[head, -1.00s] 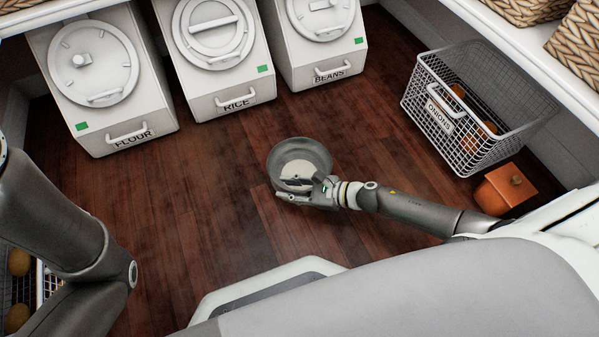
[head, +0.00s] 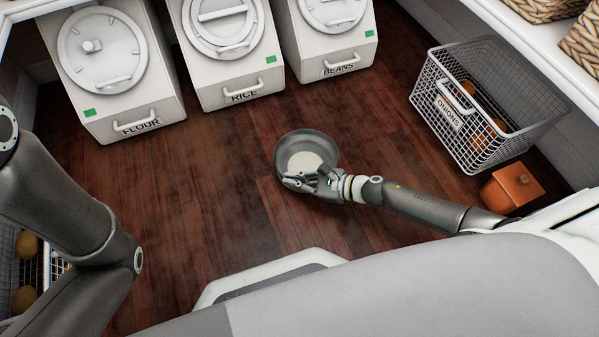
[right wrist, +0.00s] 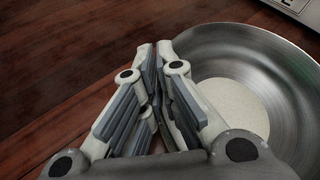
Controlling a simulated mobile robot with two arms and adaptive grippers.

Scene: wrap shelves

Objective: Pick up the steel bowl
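The steel bowl (head: 307,146), round and grey with a pale disc in its bottom, is upright over the dark wood floor at mid picture. My right gripper (head: 297,182) is at its near rim in the head view. In the right wrist view the bowl (right wrist: 283,70) fills the right side, and the gripper's fingers (right wrist: 157,75) are close together, one outside the bowl and one inside, with the rim between them. The fingers hide that part of the rim. I cannot tell whether the bowl is off the floor. My left gripper is out of view.
White flour (head: 130,110), rice (head: 240,80) and beans (head: 335,55) bins line the back. A wire onion basket (head: 455,130) and an orange-brown box (head: 511,188) stand at right. The floor left of the bowl is clear.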

